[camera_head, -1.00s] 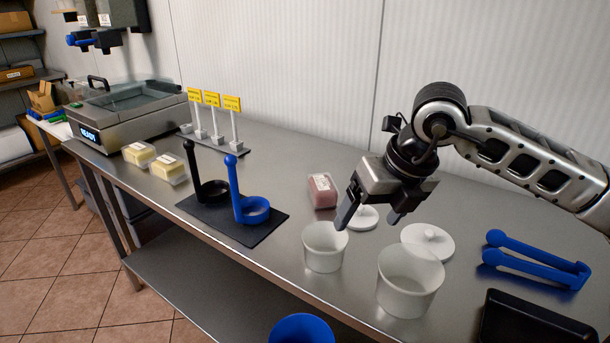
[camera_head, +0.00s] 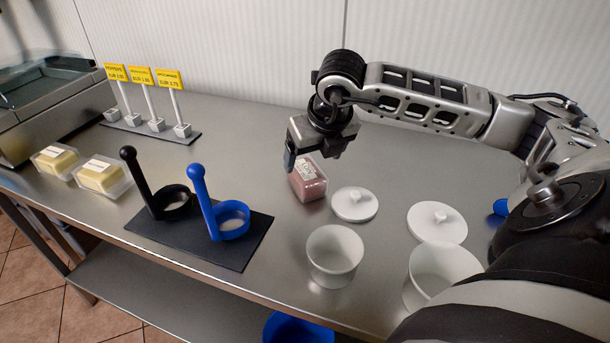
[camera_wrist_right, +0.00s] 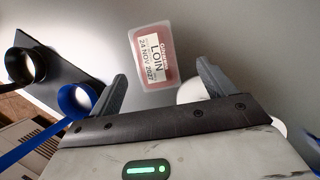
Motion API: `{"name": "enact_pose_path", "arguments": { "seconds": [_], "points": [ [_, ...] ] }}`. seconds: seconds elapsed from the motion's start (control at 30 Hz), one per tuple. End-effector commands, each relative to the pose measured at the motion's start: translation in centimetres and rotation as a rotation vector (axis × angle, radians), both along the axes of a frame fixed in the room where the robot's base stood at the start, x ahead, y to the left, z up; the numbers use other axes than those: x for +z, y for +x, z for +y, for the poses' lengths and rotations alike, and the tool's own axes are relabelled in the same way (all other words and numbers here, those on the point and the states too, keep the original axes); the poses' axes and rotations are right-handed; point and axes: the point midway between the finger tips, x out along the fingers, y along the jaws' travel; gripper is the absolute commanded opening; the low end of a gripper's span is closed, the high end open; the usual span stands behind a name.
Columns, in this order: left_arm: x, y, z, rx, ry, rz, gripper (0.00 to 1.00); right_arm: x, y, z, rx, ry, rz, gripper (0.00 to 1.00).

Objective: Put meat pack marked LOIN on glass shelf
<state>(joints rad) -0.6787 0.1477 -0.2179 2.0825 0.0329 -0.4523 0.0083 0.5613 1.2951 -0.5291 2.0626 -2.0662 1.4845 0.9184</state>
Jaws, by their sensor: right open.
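The meat pack (camera_head: 309,181) is a small clear tray of red meat on the steel counter. Its white label reads LOIN in the right wrist view (camera_wrist_right: 154,60). My right gripper (camera_head: 297,158) is above and just behind the pack in the head view, partly covering it. In the right wrist view its two fingers (camera_wrist_right: 163,88) are spread wide and empty, with the pack ahead of and between them. I cannot make out a glass shelf in these frames. My left gripper is not in view.
Two white pots (camera_head: 335,256) and their lids (camera_head: 354,204) stand right of the pack. A black mat (camera_head: 225,249) holds a black and a blue ring holder. Butter packs (camera_head: 102,177) and price signs (camera_head: 155,95) are at left. Bare counter lies between the mat and the pack.

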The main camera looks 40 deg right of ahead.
Motion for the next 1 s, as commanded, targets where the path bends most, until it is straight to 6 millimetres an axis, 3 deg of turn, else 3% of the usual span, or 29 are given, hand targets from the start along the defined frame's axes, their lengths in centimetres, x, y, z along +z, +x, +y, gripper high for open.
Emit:
{"name": "enact_pose_path", "arguments": {
  "seconds": [0.27, 0.6, 1.0],
  "points": [
    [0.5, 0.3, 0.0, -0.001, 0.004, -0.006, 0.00, -2.0, 0.8, -0.1, 0.002, 0.002, 0.001, 0.82],
    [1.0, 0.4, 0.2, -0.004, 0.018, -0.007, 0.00, -6.1, 2.5, -0.2, 0.000, 0.001, 0.000, 0.82],
    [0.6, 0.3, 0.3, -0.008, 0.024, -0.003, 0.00, -6.3, 2.6, -0.2, 0.001, -0.001, -0.001, 0.82]
  ]
}}
